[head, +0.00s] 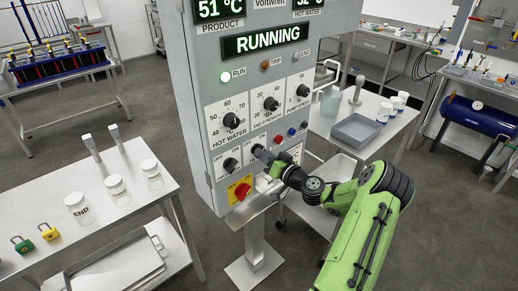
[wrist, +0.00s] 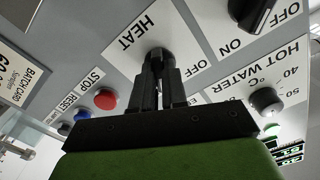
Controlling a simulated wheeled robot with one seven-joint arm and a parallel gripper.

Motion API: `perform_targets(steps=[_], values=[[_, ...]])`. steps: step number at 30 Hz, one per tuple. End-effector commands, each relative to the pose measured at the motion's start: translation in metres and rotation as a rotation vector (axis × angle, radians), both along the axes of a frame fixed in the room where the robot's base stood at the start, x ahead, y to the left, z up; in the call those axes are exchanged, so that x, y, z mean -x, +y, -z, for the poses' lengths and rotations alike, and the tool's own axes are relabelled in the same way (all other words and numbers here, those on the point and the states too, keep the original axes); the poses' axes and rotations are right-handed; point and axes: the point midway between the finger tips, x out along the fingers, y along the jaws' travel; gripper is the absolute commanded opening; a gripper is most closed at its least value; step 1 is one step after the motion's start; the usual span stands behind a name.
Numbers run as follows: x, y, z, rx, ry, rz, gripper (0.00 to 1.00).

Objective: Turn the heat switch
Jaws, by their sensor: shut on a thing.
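The heat switch (wrist: 158,55) is a black knob on a white plate marked HEAT, with OFF beside it, in the wrist view. My gripper (wrist: 158,72) is shut on it, a dark finger on each side. The fingers hide much of the knob, so I cannot tell which way it points. In the head view my gripper (head: 262,153) reaches the grey control panel (head: 205,95) from the lower right and covers the switch there.
A black ON/OFF knob (head: 230,164) is left of my gripper, above a red and yellow switch (head: 241,190). Red (wrist: 105,99) and blue (wrist: 82,115) buttons sit close by. Tables flank the panel.

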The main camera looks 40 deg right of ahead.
Motion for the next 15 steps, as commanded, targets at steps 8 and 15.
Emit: perform_targets(steps=[8, 15], values=[[0.0001, 0.0003, -0.0006, -0.100, 0.006, 0.000, 0.00], [0.0001, 0.0003, 0.0011, -0.178, 0.008, -0.001, 0.00]])
